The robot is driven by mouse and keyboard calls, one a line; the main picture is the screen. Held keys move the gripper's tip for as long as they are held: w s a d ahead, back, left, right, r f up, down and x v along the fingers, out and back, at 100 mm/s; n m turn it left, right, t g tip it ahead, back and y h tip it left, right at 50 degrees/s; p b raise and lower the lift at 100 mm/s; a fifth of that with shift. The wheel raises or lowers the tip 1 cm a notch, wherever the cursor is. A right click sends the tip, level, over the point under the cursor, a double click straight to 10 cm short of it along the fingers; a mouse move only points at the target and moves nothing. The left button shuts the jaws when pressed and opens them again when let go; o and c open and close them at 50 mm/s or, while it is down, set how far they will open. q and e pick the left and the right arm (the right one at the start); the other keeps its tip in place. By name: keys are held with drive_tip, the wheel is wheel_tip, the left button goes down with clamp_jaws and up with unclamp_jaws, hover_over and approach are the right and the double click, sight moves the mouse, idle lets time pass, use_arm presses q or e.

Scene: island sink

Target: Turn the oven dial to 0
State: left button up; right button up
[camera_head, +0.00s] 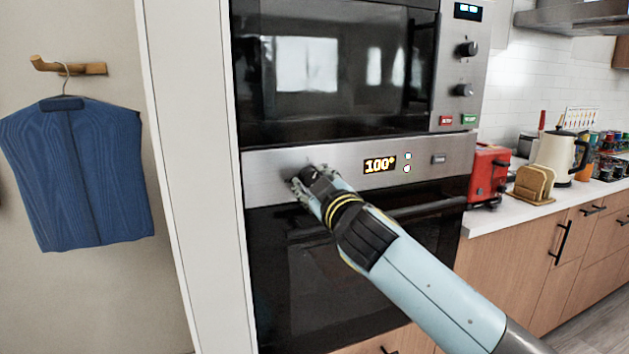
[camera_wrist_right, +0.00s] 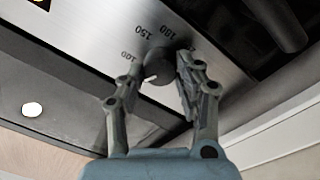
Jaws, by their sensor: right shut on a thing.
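The oven's control panel (camera_head: 263,174) is a brushed metal strip below the upper glass door. Its display (camera_head: 379,164) reads 100° in yellow. My right gripper (camera_head: 302,180) is at the left part of the panel and hides most of the dial in the head view. In the right wrist view the dark round oven dial (camera_wrist_right: 158,66) sits between the two fingers of my right gripper (camera_wrist_right: 160,80), which is shut on it. A white mark shows on the dial. My left gripper is not in view.
The lower oven door handle (camera_head: 428,208) runs below the panel, close to my right arm. A microwave (camera_head: 350,70) is above. A red toaster (camera_head: 487,175) and a kettle (camera_head: 562,155) stand on the counter at right. A blue garment (camera_head: 75,170) hangs at left.

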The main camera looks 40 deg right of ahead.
drive_tip(key=n+p, duration=0.1)
drive_tip(key=n, duration=0.4)
drive_tip(key=shift+f, duration=0.1)
drive_tip(key=shift+n, duration=0.4)
drive_tip(key=o, duration=1.1)
drive_tip(key=shift+o, duration=0.2)
drive_tip(key=v, duration=1.2)
drive_tip(key=shift+d+f, duration=0.1)
drive_tip(key=shift+f, duration=0.1)
